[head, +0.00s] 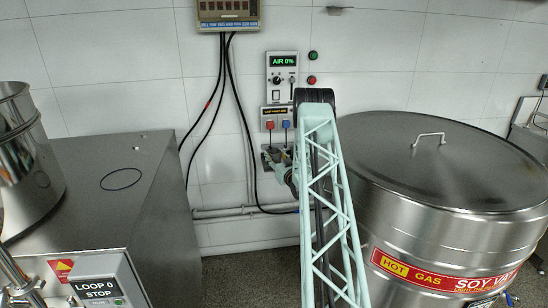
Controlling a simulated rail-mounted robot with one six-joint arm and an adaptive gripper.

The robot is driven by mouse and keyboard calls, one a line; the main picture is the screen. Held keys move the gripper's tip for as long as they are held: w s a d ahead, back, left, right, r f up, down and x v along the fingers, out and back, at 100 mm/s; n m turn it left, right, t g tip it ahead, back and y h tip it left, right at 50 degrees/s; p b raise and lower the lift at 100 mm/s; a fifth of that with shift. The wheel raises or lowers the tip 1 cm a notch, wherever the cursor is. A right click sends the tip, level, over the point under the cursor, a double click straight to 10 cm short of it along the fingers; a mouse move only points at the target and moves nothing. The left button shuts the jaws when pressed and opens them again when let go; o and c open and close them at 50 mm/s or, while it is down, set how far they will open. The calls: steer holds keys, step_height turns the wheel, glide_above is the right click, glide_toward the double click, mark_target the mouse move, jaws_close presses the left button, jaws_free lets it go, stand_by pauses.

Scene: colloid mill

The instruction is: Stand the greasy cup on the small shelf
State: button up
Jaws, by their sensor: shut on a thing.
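My pale green lattice arm rises through the middle of the head view, in front of the wall. My gripper (274,159) shows small and partly hidden just left of the arm, below the red and blue wall fittings. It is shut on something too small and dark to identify. I cannot make out the greasy cup as a separate thing. I cannot clearly pick out the small shelf either; grey and dark parts around the gripper blend together against the wall.
A steel machine (150,180) with a LOOP 0 STOP panel (98,287) stands left. A large lidded soy vat (440,215), marked hot, stands right. An AIR 0% panel (282,72), hanging black cables (240,110) and a low pipe (225,213) are on the back wall.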

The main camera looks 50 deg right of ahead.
steer(key=shift+f, duration=0.15)
steer(key=o, duration=0.9)
steer(key=shift+s+a, duration=0.1)
steer(key=shift+s, duration=0.05)
steer(key=p+v, duration=0.2)
steer(key=v, duration=0.9)
steer(key=shift+s+a, duration=0.15)
steer(key=shift+s, duration=0.15)
steer(key=shift+w+r, duration=0.1)
steer(key=shift+r, duration=0.15)
stand_by(0.3)
